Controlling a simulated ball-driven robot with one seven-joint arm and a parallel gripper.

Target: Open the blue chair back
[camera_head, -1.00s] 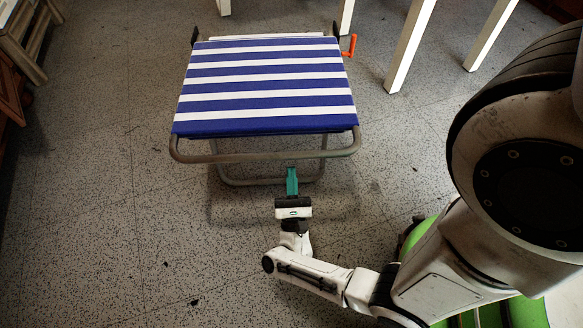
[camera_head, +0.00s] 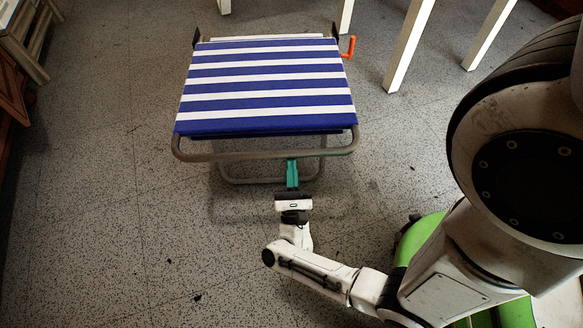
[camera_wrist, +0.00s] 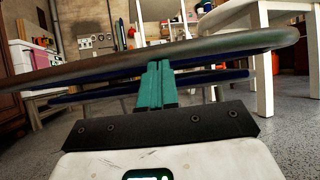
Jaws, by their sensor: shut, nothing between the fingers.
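The blue-and-white striped chair back (camera_head: 265,90) lies folded flat over the chair, with a grey metal tube frame (camera_head: 230,156) along its near edge. An orange handle (camera_head: 349,46) sticks out at its far right corner. My gripper (camera_head: 292,165) has its teal fingers together and empty, with their tips at the near tube, right of its middle. In the wrist view, the closed fingers (camera_wrist: 156,70) reach up to the grey tube (camera_wrist: 215,47), which crosses the picture. Blue edges show below the tube. I cannot tell whether the fingertips touch the tube.
White table legs (camera_head: 410,45) stand behind and to the right of the chair. A wooden piece of furniture (camera_head: 25,40) is at the far left. The speckled floor (camera_head: 90,200) is clear to the left and in front.

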